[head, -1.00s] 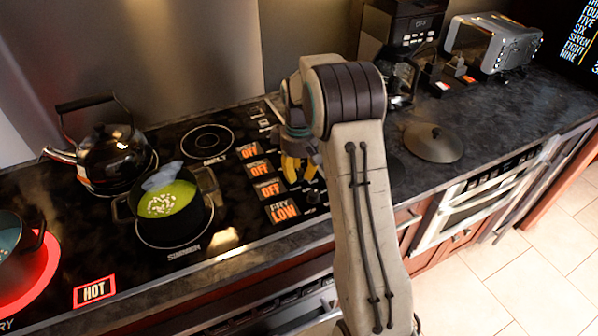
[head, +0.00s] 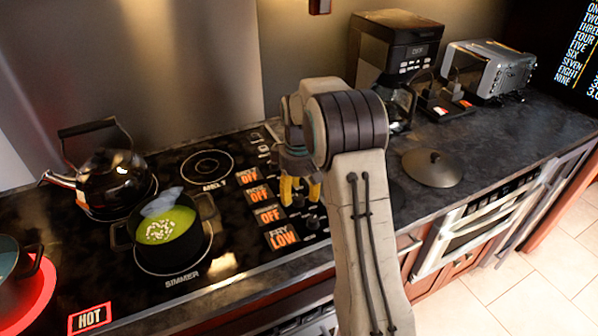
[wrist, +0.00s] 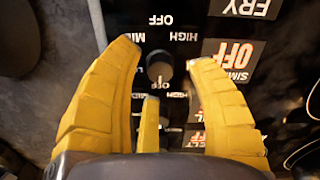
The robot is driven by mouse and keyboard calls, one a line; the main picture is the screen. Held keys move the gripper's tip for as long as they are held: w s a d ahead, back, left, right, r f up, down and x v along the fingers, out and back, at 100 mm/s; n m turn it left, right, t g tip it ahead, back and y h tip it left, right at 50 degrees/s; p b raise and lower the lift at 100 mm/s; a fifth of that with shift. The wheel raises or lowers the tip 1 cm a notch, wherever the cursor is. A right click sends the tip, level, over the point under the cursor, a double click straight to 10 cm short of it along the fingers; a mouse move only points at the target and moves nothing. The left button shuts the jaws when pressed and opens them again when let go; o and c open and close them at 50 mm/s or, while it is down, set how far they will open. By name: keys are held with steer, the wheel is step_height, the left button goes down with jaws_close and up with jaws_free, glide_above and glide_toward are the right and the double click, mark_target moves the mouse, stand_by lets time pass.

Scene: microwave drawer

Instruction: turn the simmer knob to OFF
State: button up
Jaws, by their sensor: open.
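The simmer knob (wrist: 160,68) is a small dark round knob in the wrist view, with OFF, HIGH, MID and LOW printed around it. The simmer display (wrist: 228,60) beside it reads OFF. My gripper (wrist: 163,55) is open, with yellow fingers on either side of the knob; I cannot tell whether they touch it. In the head view my gripper (head: 301,192) is over the row of knobs, to the right of the displays. It and my arm hide part of that row.
A pot of green soup (head: 172,235) stands on the simmer burner, with a kettle (head: 112,180) behind it. The fry display (head: 284,238) reads LOW. A HOT sign (head: 90,318) shows at the front left. A lid (head: 433,168) lies on the counter at right.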

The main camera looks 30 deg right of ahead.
step_height(320, 180, up, 10)
steer(key=shift+f, duration=0.15)
stand_by(0.3)
stand_by(0.5)
steer(key=m, duration=0.4)
glide_above(300, 201)
step_height(300, 201, down, 5)
steer(key=shift+w+f, duration=0.1)
steer(key=shift+f, duration=0.1)
steer(key=shift+m+g, duration=0.3)
steer(key=shift+m, duration=0.3)
steer(key=s, duration=0.2)
steer(key=s+a+f, duration=0.1)
steer(key=s, duration=0.1)
steer(key=s+a, duration=0.1)
steer(key=s, duration=0.2)
steer(key=shift+s+f, duration=0.1)
steer(key=shift+f, duration=0.25)
steer(key=s+a+r+n+t, duration=0.1)
steer(key=s+a+r, duration=0.3)
steer(key=s, duration=0.5)
steer(key=s+a+r+n+t, duration=0.1)
steer(key=s+a+r+t, duration=0.2)
steer(key=s, duration=0.7)
steer(key=shift+a+r, duration=0.5)
steer(key=shift+a, duration=0.05)
